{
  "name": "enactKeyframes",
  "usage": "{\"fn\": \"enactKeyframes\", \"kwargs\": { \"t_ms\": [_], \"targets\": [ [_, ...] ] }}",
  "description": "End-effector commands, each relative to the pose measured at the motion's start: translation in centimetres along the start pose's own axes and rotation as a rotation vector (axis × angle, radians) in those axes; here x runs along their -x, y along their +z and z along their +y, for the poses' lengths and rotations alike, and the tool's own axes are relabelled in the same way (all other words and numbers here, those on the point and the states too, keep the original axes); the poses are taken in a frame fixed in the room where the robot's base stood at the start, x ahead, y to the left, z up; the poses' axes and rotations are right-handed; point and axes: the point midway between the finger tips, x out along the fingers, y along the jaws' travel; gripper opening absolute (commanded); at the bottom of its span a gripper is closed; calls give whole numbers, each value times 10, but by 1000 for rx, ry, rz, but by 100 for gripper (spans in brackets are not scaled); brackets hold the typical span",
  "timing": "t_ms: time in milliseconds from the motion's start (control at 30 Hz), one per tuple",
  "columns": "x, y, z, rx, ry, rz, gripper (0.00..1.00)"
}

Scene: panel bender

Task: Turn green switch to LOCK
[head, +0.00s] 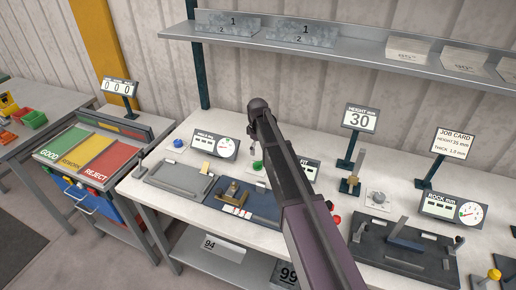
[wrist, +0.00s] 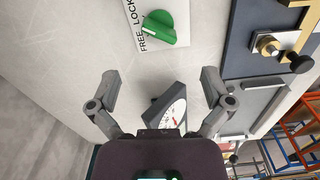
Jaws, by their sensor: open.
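The green switch (wrist: 160,28) is a knob on a white plate at the top of the wrist view, with FREE and LOCK printed along the plate's left edge. A small white mark on the knob appears to face the FREE side. In the head view the switch (head: 258,166) is small and stands beside my arm on the bench. My gripper (wrist: 160,84) is open and empty in the wrist view, its fingers spread wide. The switch lies beyond the fingertips, apart from them. In the head view I cannot make out the gripper's fingers.
A tilted dial gauge (wrist: 172,112) shows between my fingers, near the palm. A dark fixture with a brass part and black knob (wrist: 300,63) is right of the switch. In the head view, the angle display (head: 215,145) stands left of the switch and a red knob (head: 336,219) right of my arm.

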Motion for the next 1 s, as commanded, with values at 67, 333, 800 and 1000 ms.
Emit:
{"fn": "enactKeyframes", "kwargs": {
  "t_ms": [67,333,800,1000],
  "targets": [
    [11,0,0,0,0,0,100],
    [34,0,0,0,0,0,100],
    [50,26,-12,-82,0,0,100],
    [46,52,-22,-181,0,0,100]
  ]
}}
